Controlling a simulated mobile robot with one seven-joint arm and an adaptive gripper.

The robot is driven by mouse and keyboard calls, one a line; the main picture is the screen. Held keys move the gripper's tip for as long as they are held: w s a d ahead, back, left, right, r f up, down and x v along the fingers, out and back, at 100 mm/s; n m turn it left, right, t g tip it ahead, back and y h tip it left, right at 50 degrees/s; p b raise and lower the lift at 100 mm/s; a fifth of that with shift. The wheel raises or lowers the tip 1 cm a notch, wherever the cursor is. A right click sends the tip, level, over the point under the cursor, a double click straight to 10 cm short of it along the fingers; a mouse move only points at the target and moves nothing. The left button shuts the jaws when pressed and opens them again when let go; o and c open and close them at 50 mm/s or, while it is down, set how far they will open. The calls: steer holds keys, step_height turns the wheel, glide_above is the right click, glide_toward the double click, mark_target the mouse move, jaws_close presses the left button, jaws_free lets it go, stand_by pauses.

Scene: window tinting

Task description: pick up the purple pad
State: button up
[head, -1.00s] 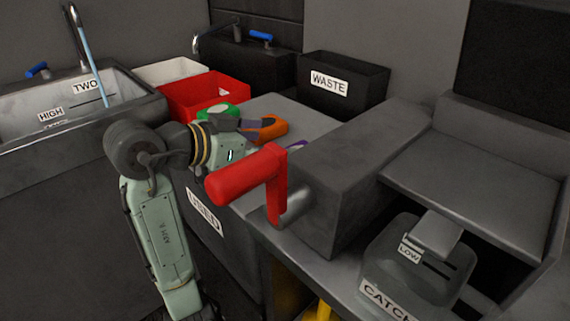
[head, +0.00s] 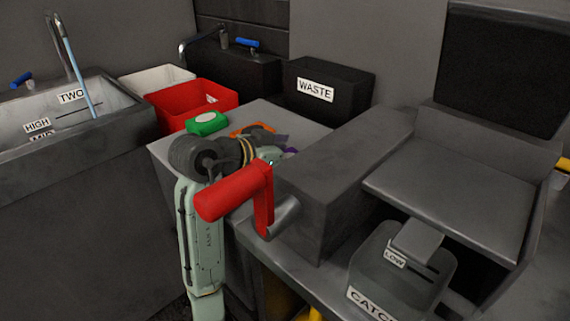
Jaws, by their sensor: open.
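The purple pad (head: 291,150) shows only as a small sliver on the grey counter, just behind the grey block and red handle. The rest of it is hidden. My gripper (head: 283,141) is beside it, over the counter, mostly hidden behind my own arm and the red handle. A greyish-purple finger shows close to the pad. The gripper is open, and I see nothing held in it. Whether it touches the pad I cannot tell.
A green item (head: 207,123) and an orange item (head: 243,129) lie on the counter (head: 284,118). A red bin (head: 196,104) and a black WASTE bin (head: 330,89) stand behind. The red handle (head: 232,192) and grey block (head: 345,170) crowd the near side.

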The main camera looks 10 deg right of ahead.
steer(key=shift+c, duration=0.4)
steer(key=c, duration=1.2)
